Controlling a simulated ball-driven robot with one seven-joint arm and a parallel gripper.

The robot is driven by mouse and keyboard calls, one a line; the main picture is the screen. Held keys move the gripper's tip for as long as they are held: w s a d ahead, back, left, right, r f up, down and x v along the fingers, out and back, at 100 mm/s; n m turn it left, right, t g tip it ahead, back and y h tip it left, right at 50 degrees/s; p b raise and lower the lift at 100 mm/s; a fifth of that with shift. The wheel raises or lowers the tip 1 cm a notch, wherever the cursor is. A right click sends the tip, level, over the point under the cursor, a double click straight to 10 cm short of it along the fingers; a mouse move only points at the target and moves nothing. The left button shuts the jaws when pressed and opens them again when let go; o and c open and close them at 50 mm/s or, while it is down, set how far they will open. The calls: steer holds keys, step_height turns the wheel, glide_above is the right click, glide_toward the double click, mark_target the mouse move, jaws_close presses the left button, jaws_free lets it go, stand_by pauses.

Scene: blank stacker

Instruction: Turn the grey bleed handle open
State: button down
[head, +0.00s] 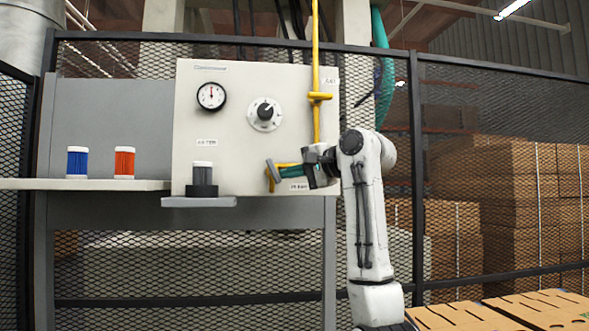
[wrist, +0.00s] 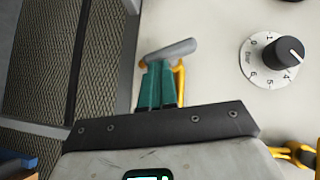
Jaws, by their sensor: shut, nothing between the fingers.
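The grey bleed handle (head: 271,171) sticks out at the lower right of the pale panel, on a yellow pipe (head: 268,184). In the wrist view the handle (wrist: 172,50) is a short grey lever, tilted, just beyond my fingertips. My gripper (head: 281,171) has teal fingers pressed together, with nothing between them. In the wrist view the gripper (wrist: 158,66) points at the handle's near side, and its fingers hide part of the yellow pipe. I cannot tell whether the tips touch the handle.
The panel (head: 240,120) carries a gauge (head: 211,96) and a numbered dial (head: 265,113). A grey-bodied cartridge (head: 203,174) stands in a black holder on a small ledge. Blue (head: 77,162) and orange (head: 124,162) cartridges stand on the left shelf. A vertical yellow pipe (head: 316,70) runs above my gripper.

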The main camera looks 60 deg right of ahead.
steer(key=shift+w+a+f+m+t+b, duration=0.1)
steer(key=shift+w+f+m+t+b, duration=0.15)
steer(key=shift+f+m+t, duration=0.65)
steer(key=shift+r, duration=0.1)
stand_by(0.3)
